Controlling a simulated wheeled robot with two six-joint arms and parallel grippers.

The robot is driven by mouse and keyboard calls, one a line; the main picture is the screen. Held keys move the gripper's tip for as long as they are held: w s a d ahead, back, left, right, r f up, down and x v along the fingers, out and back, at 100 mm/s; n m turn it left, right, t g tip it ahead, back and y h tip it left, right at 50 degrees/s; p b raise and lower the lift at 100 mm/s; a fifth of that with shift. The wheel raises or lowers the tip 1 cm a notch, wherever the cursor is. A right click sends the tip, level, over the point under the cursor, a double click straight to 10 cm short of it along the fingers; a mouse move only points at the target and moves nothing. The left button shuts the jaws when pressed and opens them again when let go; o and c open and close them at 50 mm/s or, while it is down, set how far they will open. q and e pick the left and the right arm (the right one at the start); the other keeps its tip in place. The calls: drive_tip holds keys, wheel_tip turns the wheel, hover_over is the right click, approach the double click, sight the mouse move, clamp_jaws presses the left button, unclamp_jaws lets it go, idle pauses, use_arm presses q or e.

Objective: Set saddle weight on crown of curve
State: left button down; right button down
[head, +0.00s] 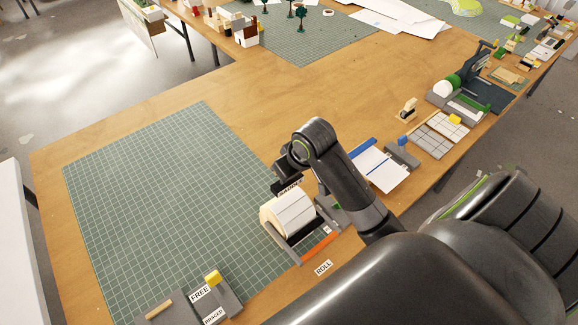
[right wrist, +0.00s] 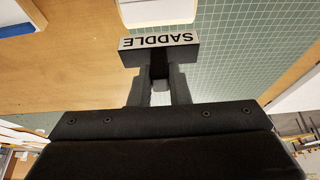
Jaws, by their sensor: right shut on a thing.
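The saddle weight (head: 289,187) is a dark block with a white label. The label reads SADDLE, upside down, in the right wrist view (right wrist: 160,42). My right gripper (head: 285,176) is shut on it; its dark fingers (right wrist: 160,84) reach the block's near side. The curve (head: 292,212) is a cream rounded form in a grey frame. In the head view the weight appears just behind and above its top; whether they touch is unclear. A cream piece (right wrist: 145,12), likely the curve, shows beyond the weight in the wrist view. My left gripper is out of view.
A green cutting mat (head: 150,200) lies left of the curve, mostly clear. A ROLL label (head: 323,268) lies in front of the frame. A grey stand with FREE (head: 200,293) and BRACED labels is at the front. A white board with a blue bar (head: 376,168) stands to the right.

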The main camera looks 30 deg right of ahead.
sight(291, 187)
wheel_tip(291, 187, down, 4)
drive_tip(key=shift+f+b, duration=0.2)
drive_tip(key=shift+b, duration=0.65)
drive_tip(key=shift+f, duration=0.8)
drive_tip(key=shift+p, duration=0.9)
idle(0.7)
drive_tip(key=shift+f+p, duration=0.6)
drive_tip(key=shift+p, duration=0.1)
idle(2.4)
drive_tip(key=c, duration=1.3)
unclamp_jaws()
drive_tip(key=shift+p+v, duration=1.15)
drive_tip(key=shift+v, duration=0.1)
drive_tip(key=shift+r, duration=0.1)
drive_tip(key=shift+v, duration=2.15)
